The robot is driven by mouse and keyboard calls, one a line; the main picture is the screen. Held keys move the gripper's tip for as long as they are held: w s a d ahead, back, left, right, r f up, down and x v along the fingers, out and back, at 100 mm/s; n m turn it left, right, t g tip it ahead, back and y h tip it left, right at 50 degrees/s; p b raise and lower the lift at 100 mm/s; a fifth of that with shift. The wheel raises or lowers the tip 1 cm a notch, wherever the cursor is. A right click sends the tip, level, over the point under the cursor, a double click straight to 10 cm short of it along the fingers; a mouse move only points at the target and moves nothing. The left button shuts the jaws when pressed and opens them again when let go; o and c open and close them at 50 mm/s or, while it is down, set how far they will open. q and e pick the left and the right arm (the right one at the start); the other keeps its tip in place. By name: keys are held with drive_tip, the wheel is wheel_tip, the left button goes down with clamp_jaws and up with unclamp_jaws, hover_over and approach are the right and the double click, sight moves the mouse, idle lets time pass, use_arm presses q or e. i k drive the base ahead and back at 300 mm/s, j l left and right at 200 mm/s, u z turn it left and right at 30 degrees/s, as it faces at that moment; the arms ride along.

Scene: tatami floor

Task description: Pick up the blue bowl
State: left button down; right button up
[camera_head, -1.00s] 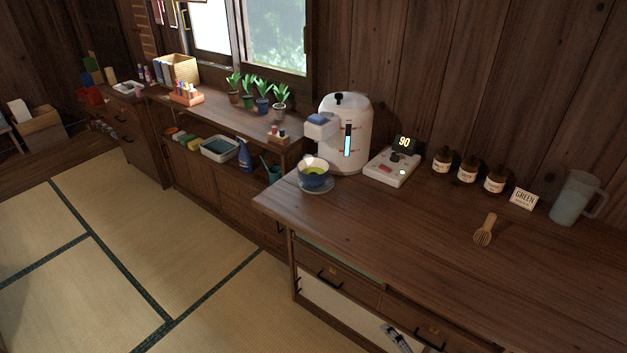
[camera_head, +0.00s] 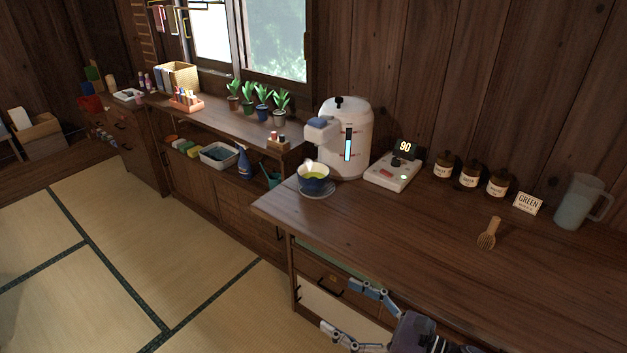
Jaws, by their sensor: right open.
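The blue bowl (camera_head: 314,184) stands upright on a saucer (camera_head: 317,193) at the left end of the wooden counter. It holds something yellow-green, and a pale utensil or spout part shows at its rim. It sits just in front of the white water dispenser (camera_head: 346,140). My right gripper (camera_head: 347,312) is at the bottom of the view, in front of the counter's drawers. Its two fingers are spread wide with nothing between them, and it is well below and apart from the bowl. My left gripper is not in view.
A scale-like device (camera_head: 392,172) reading 90, several brown jars (camera_head: 469,175), a GREEN sign (camera_head: 528,203), a pitcher (camera_head: 581,202) and a bamboo whisk (camera_head: 488,234) stand on the counter (camera_head: 400,235). The counter's front is clear. Tatami floor (camera_head: 110,250) lies open at left.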

sight(312, 175)
drive_tip(key=i, duration=1.45)
